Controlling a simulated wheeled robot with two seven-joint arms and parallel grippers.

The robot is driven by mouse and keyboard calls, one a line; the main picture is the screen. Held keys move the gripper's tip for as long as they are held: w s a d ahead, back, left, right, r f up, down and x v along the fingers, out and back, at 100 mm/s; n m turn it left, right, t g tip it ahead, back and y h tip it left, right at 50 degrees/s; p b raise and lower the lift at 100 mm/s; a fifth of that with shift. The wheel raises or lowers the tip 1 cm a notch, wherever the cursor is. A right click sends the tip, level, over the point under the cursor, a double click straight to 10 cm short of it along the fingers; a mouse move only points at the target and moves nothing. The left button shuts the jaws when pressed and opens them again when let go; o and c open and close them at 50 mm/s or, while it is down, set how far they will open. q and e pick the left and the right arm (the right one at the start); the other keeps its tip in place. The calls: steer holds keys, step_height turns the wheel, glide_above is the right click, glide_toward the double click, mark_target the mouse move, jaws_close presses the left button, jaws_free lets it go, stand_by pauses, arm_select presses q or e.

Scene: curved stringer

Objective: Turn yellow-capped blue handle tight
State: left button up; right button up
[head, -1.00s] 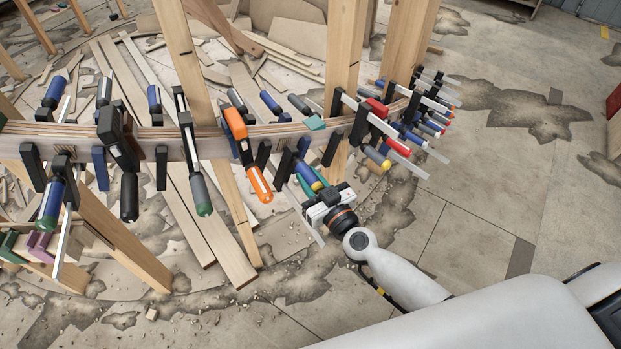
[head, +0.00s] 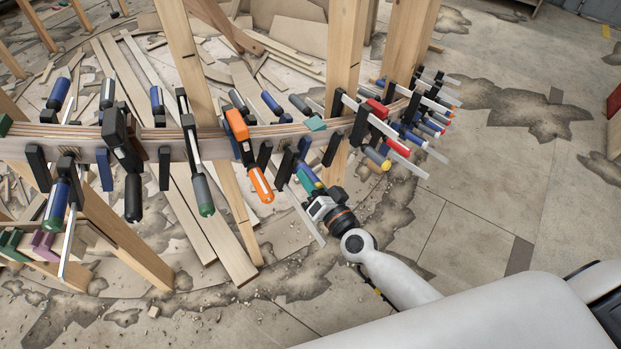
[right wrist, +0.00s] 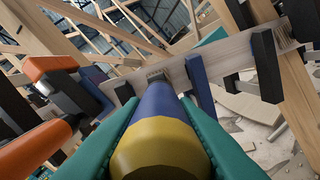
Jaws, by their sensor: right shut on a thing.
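The blue handle (right wrist: 159,103) with its yellow cap (right wrist: 160,150) fills the middle of the right wrist view, pointing away toward the wooden stringer. Teal fingers lie along both of its sides. In the head view the blue handle (head: 307,176) shows just above my right gripper (head: 316,194), which is shut on it; the cap is mostly hidden there. The handle belongs to a clamp on the curved laminated stringer (head: 225,144). My left gripper is not in view.
An orange clamp (head: 248,155) hangs close to the left of the held handle. More clamps crowd the stringer on both sides, including one with a yellow-ended handle (head: 378,158) to the right. Wooden posts (head: 345,60) stand behind. The floor at right is open.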

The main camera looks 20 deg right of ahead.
steer(key=m, duration=0.3)
steer(key=shift+m, duration=0.4)
steer(key=m, duration=0.3)
steer(key=shift+m, duration=0.3)
steer(key=m, duration=0.3)
steer(key=shift+r+m+b, duration=0.1)
steer(key=shift+m+b, duration=0.25)
steer(key=shift+m, duration=0.05)
steer(key=m, duration=1)
steer(key=shift+r+m, duration=0.15)
steer(key=shift+m, duration=0.25)
steer(key=m, duration=0.5)
steer(key=shift+d+m, duration=0.1)
steer(key=shift+m, duration=0.2)
steer(key=o, duration=1)
